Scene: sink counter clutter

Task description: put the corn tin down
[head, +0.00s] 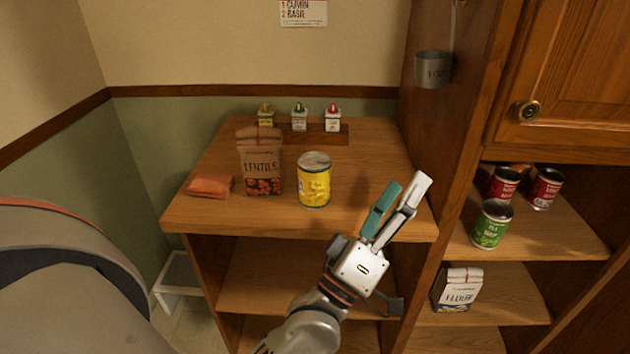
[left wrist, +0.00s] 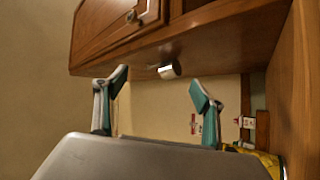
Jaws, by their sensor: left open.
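The corn tin (head: 314,185), yellow with a metal lid, stands upright on the wooden counter top (head: 235,222), right of the lentils bag. My left gripper (head: 406,186) is to the right of the tin, near the counter's right front edge, and apart from it. Its fingers are spread and empty; they also show apart in the left wrist view (left wrist: 158,85). A yellow piece of what looks like the tin (left wrist: 266,160) shows at the lower right there, mostly hidden. My right gripper is not in view.
Small spice containers (head: 299,121) stand behind. A tall cabinet side (head: 440,135) rises at the right; its shelves hold tins (head: 491,224) and a flour bag (head: 457,290).

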